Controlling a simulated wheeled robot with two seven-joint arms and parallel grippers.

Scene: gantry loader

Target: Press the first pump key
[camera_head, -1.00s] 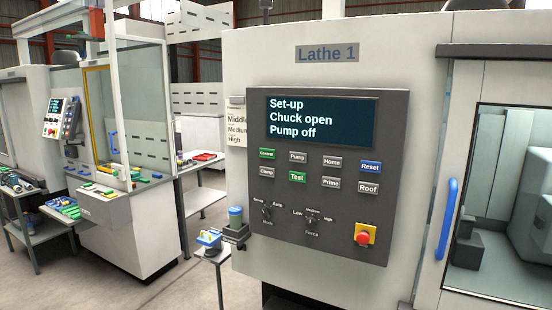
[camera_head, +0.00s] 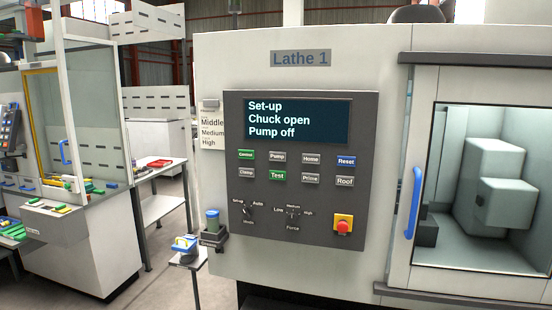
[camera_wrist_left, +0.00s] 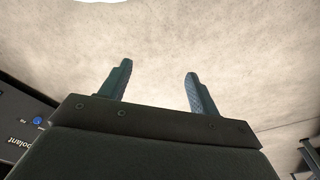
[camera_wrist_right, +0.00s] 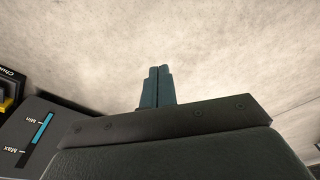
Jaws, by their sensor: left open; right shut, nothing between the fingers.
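The Pump key (camera_head: 277,157) is a small grey key in the top row of the dark control panel (camera_head: 361,180) on Lathe 1, between a green key and the Home key (camera_head: 311,159). The panel's display (camera_head: 298,121) reads "Set-up, Chuck open, Pump off". Neither gripper shows in the head view. In the left wrist view my left gripper (camera_wrist_left: 157,75) is open and empty over a pale floor-like surface. In the right wrist view my right gripper (camera_wrist_right: 158,72) is shut and empty, over a similar surface. No wrist view shows the panel keys.
Other keys surround Pump: Test (camera_head: 277,175), Prime (camera_head: 311,178), Reset (camera_head: 346,161) and Roof (camera_head: 345,181). A red stop button (camera_head: 343,225) and a blue door handle (camera_head: 413,202) lie to the right. A small stand (camera_head: 190,259) is at lower left. A Min-Max gauge (camera_wrist_right: 40,135) shows in the right wrist view.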

